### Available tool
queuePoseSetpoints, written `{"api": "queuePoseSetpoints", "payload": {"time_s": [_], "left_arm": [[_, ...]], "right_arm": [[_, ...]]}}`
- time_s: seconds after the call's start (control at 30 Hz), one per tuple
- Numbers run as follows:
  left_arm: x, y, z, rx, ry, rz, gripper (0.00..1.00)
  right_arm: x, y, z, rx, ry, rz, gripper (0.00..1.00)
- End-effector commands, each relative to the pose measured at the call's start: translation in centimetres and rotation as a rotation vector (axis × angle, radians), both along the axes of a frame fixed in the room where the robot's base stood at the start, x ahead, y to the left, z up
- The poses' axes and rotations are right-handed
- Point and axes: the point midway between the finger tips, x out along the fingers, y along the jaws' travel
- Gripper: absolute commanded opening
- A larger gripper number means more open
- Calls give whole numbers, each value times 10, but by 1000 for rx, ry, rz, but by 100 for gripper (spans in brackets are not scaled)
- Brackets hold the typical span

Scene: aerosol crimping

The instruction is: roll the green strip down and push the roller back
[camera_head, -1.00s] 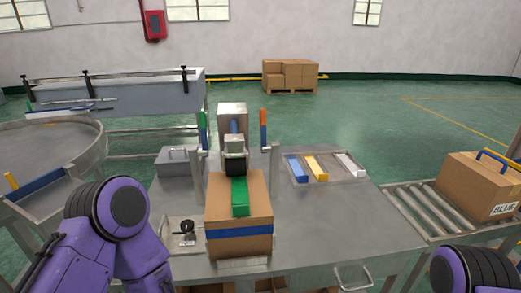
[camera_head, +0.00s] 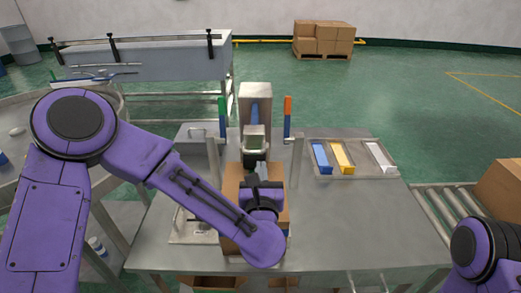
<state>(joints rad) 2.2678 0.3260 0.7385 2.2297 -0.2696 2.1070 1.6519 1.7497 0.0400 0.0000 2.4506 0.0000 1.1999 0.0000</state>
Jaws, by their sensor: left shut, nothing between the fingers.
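The cardboard box (camera_head: 231,184) stands on the metal table below the roller head (camera_head: 254,138) of the press-like fixture. My left arm reaches in from the left, and its shut, empty gripper (camera_head: 259,172) is over the box, just in front of the roller head. The gripper and wrist cover the middle of the box top, so the green strip there is hidden. I cannot tell whether the gripper touches the strip or the roller. My right gripper is out of view; only part of my right arm shows at the lower right.
A tray (camera_head: 318,175) with blue, yellow and white pieces lies to the right. Upright posts with a green handle (camera_head: 222,116) and an orange handle (camera_head: 287,116) flank the fixture. A roller conveyor (camera_head: 437,207) with another box is at far right. The table's right front is clear.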

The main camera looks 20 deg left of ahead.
Motion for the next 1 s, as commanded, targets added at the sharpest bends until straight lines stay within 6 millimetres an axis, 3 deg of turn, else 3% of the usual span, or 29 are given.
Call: {"api": "queuePoseSetpoints", "payload": {"time_s": [0.2,0.37,0.77,1.0], "left_arm": [[40,13,3,2,2,5,0],[54,18,1,2,2,4,0],[58,19,-1,1,0,3,0],[91,31,-5,-1,-2,10,0]], "right_arm": [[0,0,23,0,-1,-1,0],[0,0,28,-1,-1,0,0],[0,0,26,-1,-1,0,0],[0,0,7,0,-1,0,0]]}}
